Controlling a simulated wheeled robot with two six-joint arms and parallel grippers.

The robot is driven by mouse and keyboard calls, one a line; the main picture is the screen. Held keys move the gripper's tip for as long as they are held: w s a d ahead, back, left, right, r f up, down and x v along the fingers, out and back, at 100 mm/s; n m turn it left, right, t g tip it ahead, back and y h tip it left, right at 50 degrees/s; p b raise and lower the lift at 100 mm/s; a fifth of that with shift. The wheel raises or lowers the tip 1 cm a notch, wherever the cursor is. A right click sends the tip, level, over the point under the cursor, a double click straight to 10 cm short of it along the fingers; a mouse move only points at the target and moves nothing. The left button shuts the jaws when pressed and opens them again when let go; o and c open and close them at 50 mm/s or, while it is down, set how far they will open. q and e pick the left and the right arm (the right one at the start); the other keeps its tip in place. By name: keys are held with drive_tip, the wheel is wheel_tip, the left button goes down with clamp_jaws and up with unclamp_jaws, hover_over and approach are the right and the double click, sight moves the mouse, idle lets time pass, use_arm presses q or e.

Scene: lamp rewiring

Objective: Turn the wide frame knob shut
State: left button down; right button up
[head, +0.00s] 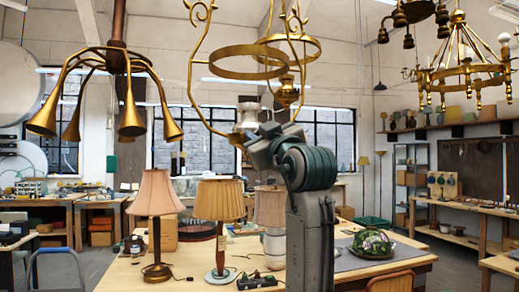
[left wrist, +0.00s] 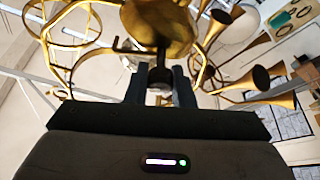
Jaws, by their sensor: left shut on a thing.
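My left gripper (head: 252,140) is raised in the middle of the head view, at the lower end of a hanging brass frame (head: 193,62) with wide rings. In the left wrist view its two dark fingers (left wrist: 159,86) stand on both sides of a small dark knob (left wrist: 160,74) and are shut on it. The knob sits below a round brass part (left wrist: 160,22), with a thin brass arm beside it. In the head view the knob is hidden by my gripper or too small to tell. How far the knob is turned does not show. My right gripper is not in view.
A brass chandelier with trumpet-shaped arms (head: 128,115) hangs at the left, and a ring chandelier (head: 460,75) hangs at the right. Below, a wooden workbench (head: 120,275) carries a pink-shaded lamp (head: 156,195), a pleated yellow lamp (head: 219,200) and a green glass shade (head: 371,243).

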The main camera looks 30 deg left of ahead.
use_arm(q)
drive_tip(key=n+g+b, duration=0.1)
drive_tip(key=n, duration=0.3)
drive_tip(key=shift+f+g+b, duration=0.1)
drive_tip(key=shift+g+b, duration=0.2)
drive_tip(key=shift+b, duration=0.05)
drive_tip(key=n+g, duration=0.1)
drive_tip(key=n, duration=0.2)
drive_tip(key=shift+s+g+b, duration=0.1)
drive_tip(key=shift+g+b, duration=0.2)
drive_tip(key=shift+b, duration=0.1)
drive_tip(key=n+g, duration=0.1)
drive_tip(key=n, duration=0.3)
drive_tip(key=shift+h, duration=0.3)
drive_tip(key=shift+n+g+h, duration=0.6)
drive_tip(key=shift+n, duration=1.3)
drive_tip(key=c, duration=1.3)
unclamp_jaws()
drive_tip(key=shift+o, duration=0.2)
